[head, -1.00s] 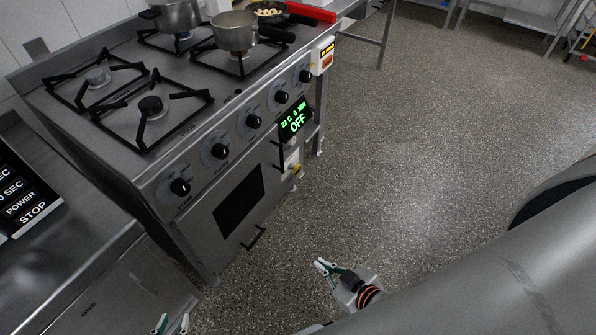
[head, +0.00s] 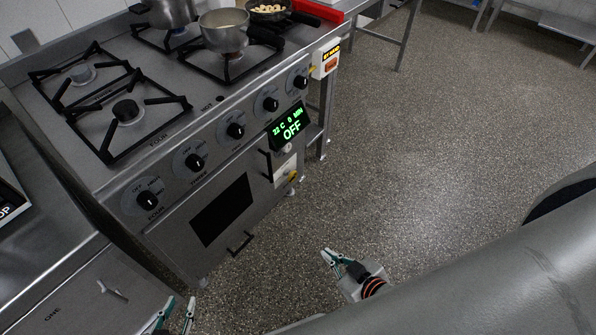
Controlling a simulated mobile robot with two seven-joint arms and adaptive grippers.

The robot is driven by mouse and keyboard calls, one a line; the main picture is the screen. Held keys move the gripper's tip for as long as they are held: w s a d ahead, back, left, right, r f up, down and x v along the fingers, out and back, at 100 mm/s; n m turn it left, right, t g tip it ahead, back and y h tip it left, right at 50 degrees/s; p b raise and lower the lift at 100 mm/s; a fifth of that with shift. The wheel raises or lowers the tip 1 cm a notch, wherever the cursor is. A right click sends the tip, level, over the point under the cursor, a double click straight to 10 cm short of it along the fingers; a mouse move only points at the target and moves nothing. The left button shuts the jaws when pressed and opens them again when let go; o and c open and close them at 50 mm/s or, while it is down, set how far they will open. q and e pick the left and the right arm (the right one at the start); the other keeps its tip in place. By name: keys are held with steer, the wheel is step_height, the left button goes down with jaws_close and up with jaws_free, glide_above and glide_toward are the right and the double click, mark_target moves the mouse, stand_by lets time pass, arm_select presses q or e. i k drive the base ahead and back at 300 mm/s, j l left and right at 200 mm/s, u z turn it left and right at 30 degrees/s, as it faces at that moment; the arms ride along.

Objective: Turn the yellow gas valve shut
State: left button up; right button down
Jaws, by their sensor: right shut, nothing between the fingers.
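The yellow gas valve (head: 293,175) is a small yellow handle low on the right end of the stove front, beside a pale plate. It is too small to tell how its handle is turned. My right gripper (head: 329,257) is shut and empty, below and to the right of the valve, over the floor and apart from the stove. My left gripper (head: 181,303) is at the bottom edge, its two fingers apart with nothing visible between them. It is left of and far below the valve in the picture.
A pot (head: 225,32) and a pan (head: 268,10) stand on top. A steel counter (head: 60,265) is at left. Open floor lies right.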

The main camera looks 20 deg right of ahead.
mark_target(293, 175)
steer(key=i+l+u, duration=0.15)
steer(key=l, duration=1.15)
steer(key=i+l+u, duration=0.2)
steer(key=l, duration=1.1)
steer(key=i+l+u, duration=0.15)
steer(key=l, duration=1.15)
